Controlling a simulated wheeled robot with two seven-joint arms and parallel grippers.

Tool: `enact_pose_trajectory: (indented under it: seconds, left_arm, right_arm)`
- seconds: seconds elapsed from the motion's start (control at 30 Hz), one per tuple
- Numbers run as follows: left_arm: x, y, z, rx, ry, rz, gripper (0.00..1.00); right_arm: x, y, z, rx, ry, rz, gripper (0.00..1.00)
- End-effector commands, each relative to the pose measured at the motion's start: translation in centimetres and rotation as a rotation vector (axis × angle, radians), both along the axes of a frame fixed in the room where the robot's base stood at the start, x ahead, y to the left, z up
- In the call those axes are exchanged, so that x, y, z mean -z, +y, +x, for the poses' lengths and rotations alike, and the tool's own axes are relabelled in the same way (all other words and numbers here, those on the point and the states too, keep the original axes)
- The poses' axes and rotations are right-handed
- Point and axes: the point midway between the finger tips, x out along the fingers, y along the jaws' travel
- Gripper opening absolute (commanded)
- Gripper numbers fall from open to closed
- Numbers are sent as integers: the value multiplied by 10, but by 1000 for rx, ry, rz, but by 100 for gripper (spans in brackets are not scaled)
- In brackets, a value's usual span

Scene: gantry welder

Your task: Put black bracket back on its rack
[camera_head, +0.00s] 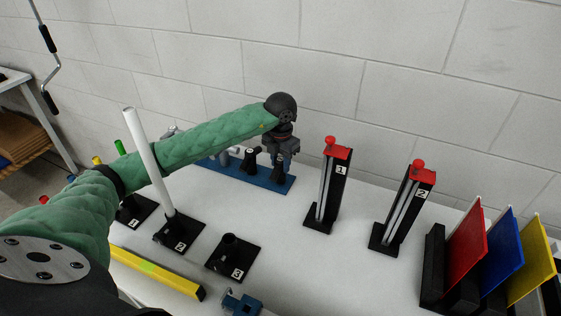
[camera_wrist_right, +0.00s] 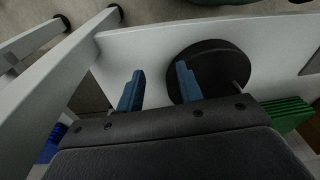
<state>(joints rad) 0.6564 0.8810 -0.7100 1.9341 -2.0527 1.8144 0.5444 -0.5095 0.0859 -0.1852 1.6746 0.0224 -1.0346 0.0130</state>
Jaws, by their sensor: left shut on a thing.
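My left gripper (camera_head: 281,154) is shut on a black bracket (camera_head: 279,173) and points down at the right end of the blue rack (camera_head: 222,176). The held bracket is low at the rack, partly hidden by the fingers. I cannot tell whether it touches the rack. Another black bracket (camera_head: 251,158) stands on the rack just left of it, and a grey part shows further left behind my arm. My right gripper (camera_wrist_right: 158,88) shows in the right wrist view with its two blue fingers apart and nothing between them.
Black stands numbered 1 (camera_head: 328,190) and 2 (camera_head: 402,210) with red tops stand to the right. Red, blue and yellow panels (camera_head: 500,258) are at far right. Black bases, one holding a white rod (camera_head: 148,160), and a yellow bar (camera_head: 155,274) lie in front.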

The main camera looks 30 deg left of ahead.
Motion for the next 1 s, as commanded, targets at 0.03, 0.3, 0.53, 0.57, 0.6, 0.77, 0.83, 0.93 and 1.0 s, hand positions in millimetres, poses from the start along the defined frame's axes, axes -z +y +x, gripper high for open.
enact_pose_trajectory:
  seconds: [0.03,0.3,0.53,0.57,0.6,0.77,0.83,0.93,1.0]
  left_arm:
    - [3,0,0,0,0,0,3]
    - [2,0,0,0,0,0,59]
    - [0,0,0,0,-1,0,59]
    - [-2,0,0,0,-2,0,59]
    - [-5,0,1,0,-3,0,59]
    - [-26,0,1,1,-5,0,59]
    - [-37,0,1,0,-3,-1,59]
    - [-52,0,1,1,-4,0,59]
    - [-60,0,1,1,-3,-1,59]
  right_arm:
    - [3,0,0,0,0,0,36]
    - [1,0,0,0,0,0,36]
    - [3,0,0,0,0,0,36]
    - [4,0,0,0,0,0,36]
    - [5,0,0,0,0,0,36]
    - [14,0,0,0,0,0,36]
    - [17,0,0,0,0,0,36]
    - [21,0,0,0,0,0,36]
    - [23,0,0,0,0,0,36]
